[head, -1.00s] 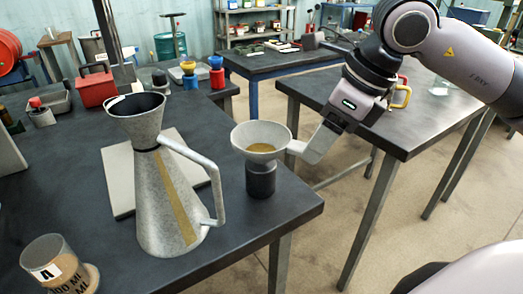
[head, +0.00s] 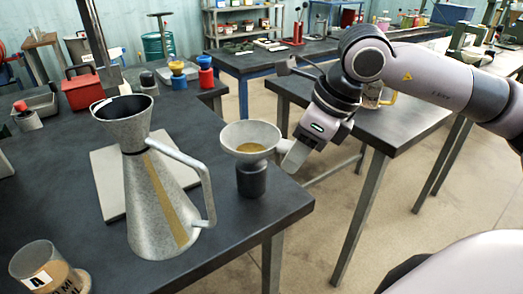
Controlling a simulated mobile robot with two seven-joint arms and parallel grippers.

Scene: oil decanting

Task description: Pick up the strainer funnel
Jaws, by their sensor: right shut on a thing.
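The strainer funnel (head: 262,131) is a pale grey bowl with a gold mesh inside. It sits upright at the top of a dark round stand (head: 251,180) near the table's right edge; I cannot tell whether there is a small gap between them. My right gripper (head: 292,153) reaches in from the right and is shut on the funnel's short handle at the bowl's right side. The fingertips partly hide the handle. My left gripper is not in view.
A tall speckled oil can (head: 150,205) with a looped handle stands close left of the funnel, before a pale board (head: 106,180). A labelled beaker (head: 42,265) is at front left. A glass mug (head: 373,97) stands on the table behind my right arm.

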